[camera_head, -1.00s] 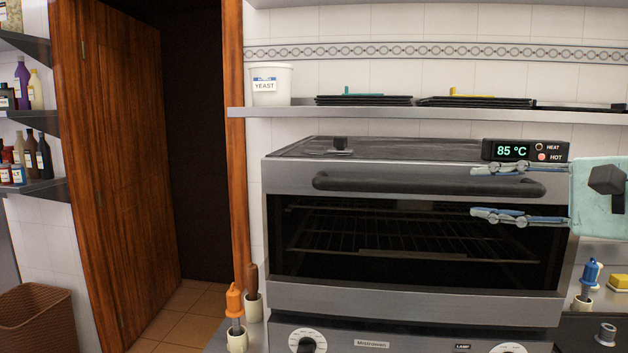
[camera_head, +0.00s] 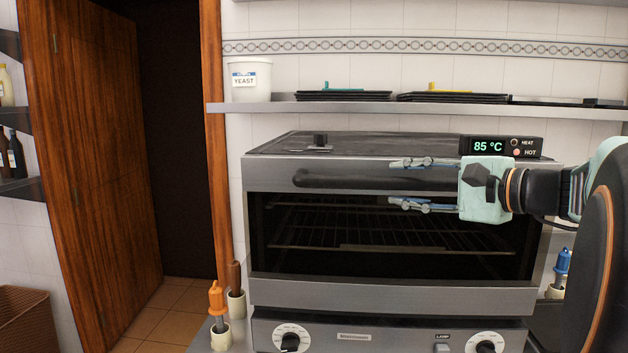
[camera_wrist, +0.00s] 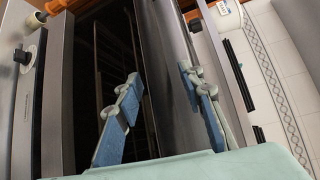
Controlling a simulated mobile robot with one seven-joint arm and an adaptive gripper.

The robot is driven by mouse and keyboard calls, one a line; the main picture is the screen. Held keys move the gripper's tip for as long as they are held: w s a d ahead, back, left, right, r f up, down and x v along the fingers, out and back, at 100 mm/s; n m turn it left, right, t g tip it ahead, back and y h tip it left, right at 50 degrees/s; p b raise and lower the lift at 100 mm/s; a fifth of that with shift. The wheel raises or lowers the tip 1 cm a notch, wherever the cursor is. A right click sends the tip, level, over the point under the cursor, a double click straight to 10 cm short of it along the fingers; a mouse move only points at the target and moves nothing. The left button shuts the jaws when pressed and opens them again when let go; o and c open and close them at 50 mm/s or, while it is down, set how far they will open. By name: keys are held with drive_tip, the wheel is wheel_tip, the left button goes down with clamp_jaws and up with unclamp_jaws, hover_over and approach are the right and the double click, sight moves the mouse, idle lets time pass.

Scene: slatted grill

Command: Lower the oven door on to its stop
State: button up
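The oven door (camera_head: 385,293) is upright and shut across the front of the steel oven; racks show through its dark window (camera_head: 390,235). Its dark bar handle (camera_head: 340,180) runs across the top of the door and also shows in the wrist view (camera_wrist: 168,75). My gripper (camera_head: 392,183) is open at the handle's right part, one finger above and one below it. In the wrist view the handle passes between the spread blue-padded fingers (camera_wrist: 160,100). I cannot tell whether either finger touches it.
A display (camera_head: 500,147) reading 85 °C, with a lit HOT lamp, sits on the oven's top right. A shelf (camera_head: 300,107) with a yeast tub (camera_head: 250,80) and dark trays (camera_head: 452,97) is above. Orange (camera_head: 217,300) and blue-handled (camera_head: 562,265) tools stand at either side.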

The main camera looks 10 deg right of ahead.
clamp_jaws()
drive_tip(key=shift+f, duration=0.1)
idle(0.4)
